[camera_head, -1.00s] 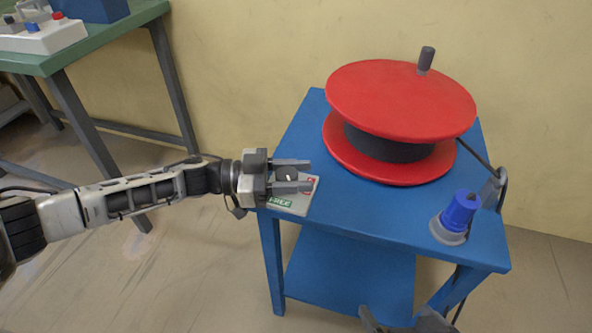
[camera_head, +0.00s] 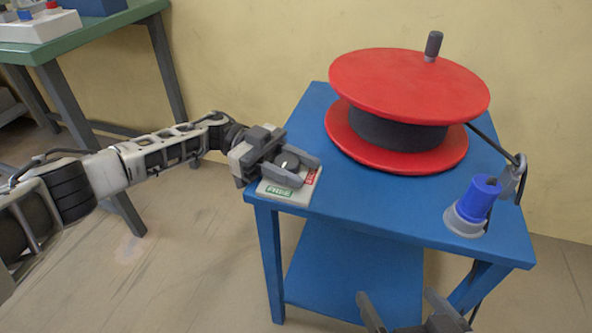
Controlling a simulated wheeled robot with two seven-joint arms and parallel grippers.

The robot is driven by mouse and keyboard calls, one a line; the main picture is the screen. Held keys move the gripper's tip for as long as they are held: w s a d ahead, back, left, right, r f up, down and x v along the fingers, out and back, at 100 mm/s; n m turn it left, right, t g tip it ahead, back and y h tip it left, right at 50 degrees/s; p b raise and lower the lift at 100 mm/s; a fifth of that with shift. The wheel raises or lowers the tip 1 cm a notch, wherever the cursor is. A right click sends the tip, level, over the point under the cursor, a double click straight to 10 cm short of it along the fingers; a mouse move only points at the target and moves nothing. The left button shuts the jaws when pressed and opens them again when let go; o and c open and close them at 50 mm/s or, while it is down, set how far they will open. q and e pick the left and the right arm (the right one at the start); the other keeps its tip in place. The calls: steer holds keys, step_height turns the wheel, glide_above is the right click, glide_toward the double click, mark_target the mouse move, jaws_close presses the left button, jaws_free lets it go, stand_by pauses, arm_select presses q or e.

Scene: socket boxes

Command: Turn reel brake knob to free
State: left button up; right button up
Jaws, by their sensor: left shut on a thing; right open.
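The brake knob (camera_head: 289,161) is dark with a pale pointer mark. It stands on a light grey plate (camera_head: 296,198) at the left front corner of the blue table. The plate has a green FREE label (camera_head: 278,191) at its front and a red label (camera_head: 311,177) at its right. My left gripper (camera_head: 305,172) is shut on the knob, its fingers on either side and hiding part of it; I cannot read clearly where the pointer aims. My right gripper (camera_head: 410,308) is open and empty at the bottom edge, in front of the table.
The red reel (camera_head: 410,85) with a dark drum and crank handle (camera_head: 433,46) stands on the blue table (camera_head: 390,210). A blue plug (camera_head: 480,198) sits at the right, with a cable behind it. A green bench (camera_head: 90,32) with boxes is at the far left.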

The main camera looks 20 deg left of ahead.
steer(key=shift+r, duration=0.25)
arm_select(q)
steer(key=o, duration=1)
steer(key=shift+d, duration=0.1)
steer(key=shift+c, duration=0.2)
arm_select(e)
steer(key=shift+d+f, duration=0.1)
steer(key=shift+f, duration=0.05)
steer(key=shift+f, duration=0.15)
